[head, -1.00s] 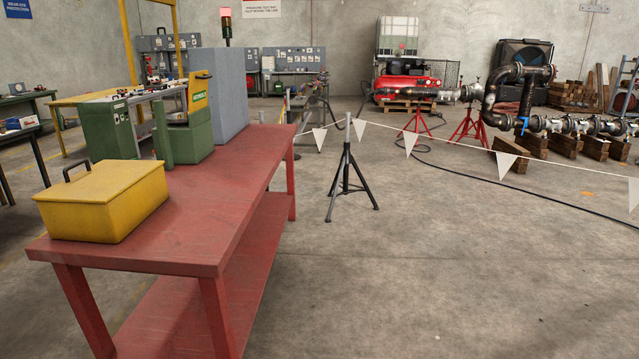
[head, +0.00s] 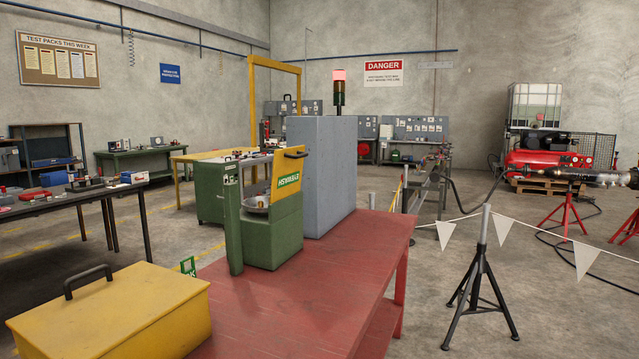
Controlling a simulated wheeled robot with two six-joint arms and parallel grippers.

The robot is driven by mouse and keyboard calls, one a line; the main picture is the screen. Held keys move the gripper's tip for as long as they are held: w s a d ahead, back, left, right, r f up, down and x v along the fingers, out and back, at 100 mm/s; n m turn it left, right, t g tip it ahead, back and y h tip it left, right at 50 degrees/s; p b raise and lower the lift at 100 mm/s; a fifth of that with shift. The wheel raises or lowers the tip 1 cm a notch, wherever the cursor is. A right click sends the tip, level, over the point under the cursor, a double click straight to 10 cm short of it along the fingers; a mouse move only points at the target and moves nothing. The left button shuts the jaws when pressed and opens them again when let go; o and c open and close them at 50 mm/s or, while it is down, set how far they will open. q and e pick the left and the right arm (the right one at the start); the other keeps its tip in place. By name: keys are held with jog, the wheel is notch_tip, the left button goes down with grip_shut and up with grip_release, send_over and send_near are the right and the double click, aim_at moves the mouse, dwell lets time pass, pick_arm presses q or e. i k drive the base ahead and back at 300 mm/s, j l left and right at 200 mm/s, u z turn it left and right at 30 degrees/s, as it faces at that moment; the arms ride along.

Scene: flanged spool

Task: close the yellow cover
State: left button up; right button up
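The yellow cover (head: 287,181) is an upright panel with a black handle near its top edge and a green label strip. It stands raised on a small green machine (head: 272,245) at the far part of the red bench. The machine is open beside the cover, and a round metal part (head: 255,204) shows inside. A green post (head: 233,225) rises at the machine's left front. Neither of my grippers is in view.
The red bench (head: 330,280) has bare top in front of the machine. A yellow box (head: 110,315) with a black handle sits at its near left. A tall grey cabinet (head: 322,165) stands behind the machine. A black stand (head: 480,290) holds a flagged line at right.

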aim_at(288, 162)
jog(key=i+u, duration=0.25)
jog(key=u, duration=0.3)
jog(key=i+l+u, duration=0.15)
jog(key=l+u, duration=1.05)
jog(key=l, duration=0.25)
jog(key=i, duration=0.05)
